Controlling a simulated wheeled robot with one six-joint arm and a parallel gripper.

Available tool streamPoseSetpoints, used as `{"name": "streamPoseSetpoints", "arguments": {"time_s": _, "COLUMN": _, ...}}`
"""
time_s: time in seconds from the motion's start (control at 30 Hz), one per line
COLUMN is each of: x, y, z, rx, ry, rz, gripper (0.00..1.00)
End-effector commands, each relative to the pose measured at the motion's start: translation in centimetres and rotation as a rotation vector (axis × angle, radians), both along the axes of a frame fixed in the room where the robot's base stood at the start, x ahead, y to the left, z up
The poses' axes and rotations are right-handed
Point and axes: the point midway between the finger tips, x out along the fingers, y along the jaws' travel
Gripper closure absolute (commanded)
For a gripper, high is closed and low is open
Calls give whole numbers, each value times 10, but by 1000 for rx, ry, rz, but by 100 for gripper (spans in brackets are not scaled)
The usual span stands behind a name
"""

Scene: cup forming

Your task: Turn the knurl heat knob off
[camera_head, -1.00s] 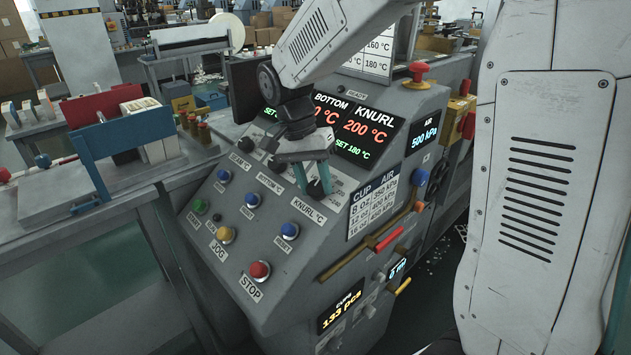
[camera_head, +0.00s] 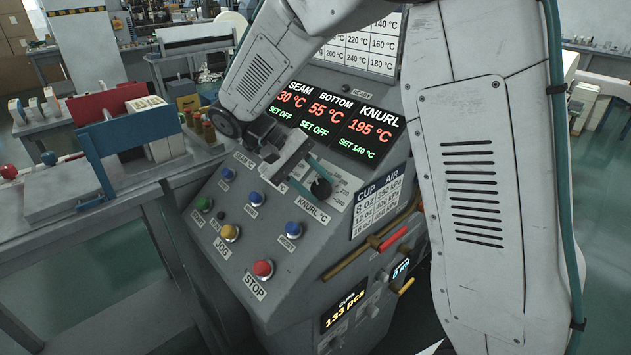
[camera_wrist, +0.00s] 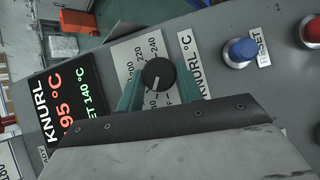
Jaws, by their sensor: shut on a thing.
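The knurl heat knob (camera_wrist: 158,74) is a round black knob on a pale numbered dial, with a white mark pointing toward the low-number end. In the head view the knob (camera_head: 320,188) sits above the KNURL °C label. My gripper (camera_wrist: 155,88) has its teal fingers on either side of the knob and is shut on it; the gripper body covers the lower part of the dial. In the head view my gripper (camera_head: 311,183) reaches down to the panel from the upper left. The knurl display (camera_head: 366,135) reads 195 °C, with SET 140 °C in green.
The seam and bottom displays (camera_head: 308,107) both read SET OFF. Blue buttons (camera_head: 293,229), a yellow jog button (camera_head: 229,232) and a red stop button (camera_head: 263,268) stand out from the panel below. A red lever (camera_head: 392,239) is at right.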

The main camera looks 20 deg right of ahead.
Motion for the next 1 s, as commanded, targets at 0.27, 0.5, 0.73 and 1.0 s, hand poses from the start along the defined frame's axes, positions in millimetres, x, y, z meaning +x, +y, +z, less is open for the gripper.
{"name": "streamPoseSetpoints", "arguments": {"time_s": 0.27, "x": 0, "y": 3, "z": -1, "rx": -44, "ry": 135, "rz": 206, "gripper": 87}}
{"name": "streamPoseSetpoints", "arguments": {"time_s": 0.5, "x": -1, "y": 4, "z": -2, "rx": -76, "ry": 230, "rz": 343, "gripper": 87}}
{"name": "streamPoseSetpoints", "arguments": {"time_s": 0.73, "x": -1, "y": 4, "z": -3, "rx": -94, "ry": 285, "rz": 424, "gripper": 87}}
{"name": "streamPoseSetpoints", "arguments": {"time_s": 1.0, "x": -2, "y": 4, "z": -3, "rx": -102, "ry": 310, "rz": 459, "gripper": 87}}
